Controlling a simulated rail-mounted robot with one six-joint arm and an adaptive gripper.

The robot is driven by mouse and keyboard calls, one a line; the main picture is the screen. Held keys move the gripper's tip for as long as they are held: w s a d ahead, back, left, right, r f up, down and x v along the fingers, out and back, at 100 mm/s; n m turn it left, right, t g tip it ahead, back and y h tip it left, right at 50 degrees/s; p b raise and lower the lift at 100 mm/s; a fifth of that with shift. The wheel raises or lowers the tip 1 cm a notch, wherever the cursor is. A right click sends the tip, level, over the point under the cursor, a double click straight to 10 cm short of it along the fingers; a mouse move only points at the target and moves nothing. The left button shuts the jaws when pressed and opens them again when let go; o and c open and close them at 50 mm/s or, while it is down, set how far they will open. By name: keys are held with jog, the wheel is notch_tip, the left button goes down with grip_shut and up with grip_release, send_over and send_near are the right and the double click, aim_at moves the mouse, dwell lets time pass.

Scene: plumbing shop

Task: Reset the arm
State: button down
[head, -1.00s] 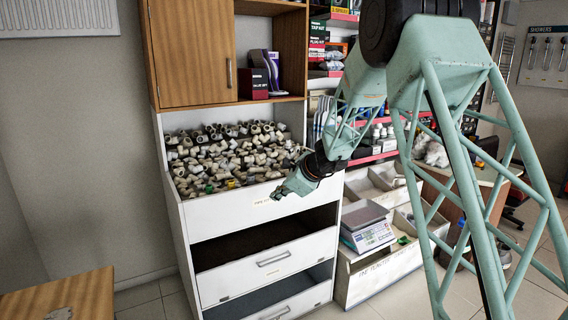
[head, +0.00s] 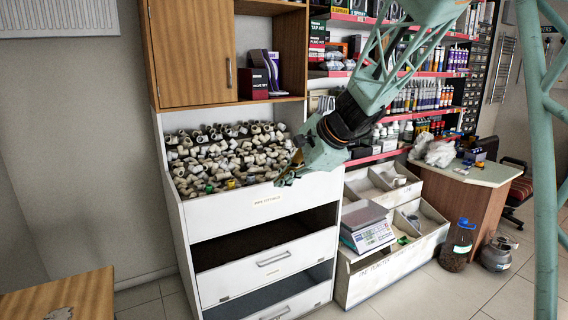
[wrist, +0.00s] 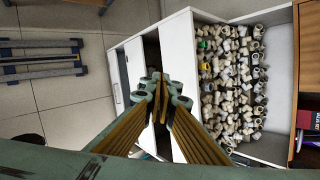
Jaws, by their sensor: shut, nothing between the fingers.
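My gripper (head: 285,180) is shut and empty. In the head view it hangs in front of the right end of the white drawer unit, near the rim of its top bin. My arm reaches down to it from the upper right. In the wrist view my gripper (wrist: 158,88) shows with its fingers together over the unit's front edge, with the bin of fittings to its right.
Pale pipe fittings (head: 225,157) fill the top bin of the drawer unit (head: 245,209). A scale (head: 366,229) stands on the low bins (head: 395,268) at right. Stocked shelves are behind my arm. Floor (head: 148,298) shows at front left.

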jog(key=s+d+r+n+h, duration=0.1)
jog(key=s+d+r+n, duration=0.15)
jog(key=s, duration=0.65)
jog(key=s+d+r+n+g, duration=0.1)
jog(key=s+d+r+n, duration=0.15)
jog(key=s, duration=0.65)
jog(key=s+d+r+n+h, duration=0.1)
jog(key=s+d+r+n, duration=0.15)
jog(key=s, duration=0.65)
jog(key=s+d+f+n+h, duration=0.1)
jog(key=s+d, duration=0.3)
jog(key=s, duration=0.5)
jog(key=s+d+f+n+h, duration=0.2)
jog(key=s+d, duration=0.3)
jog(key=s, duration=0.4)
jog(key=s+d+f+n+h, duration=0.1)
jog(key=s+d+n, duration=0.2)
jog(key=s, duration=0.6)
jog(key=shift+d+f+g+h, duration=0.3)
jog(key=shift+d+g, duration=0.1)
jog(key=shift+d, duration=0.7)
jog(key=shift+n, duration=0.25)
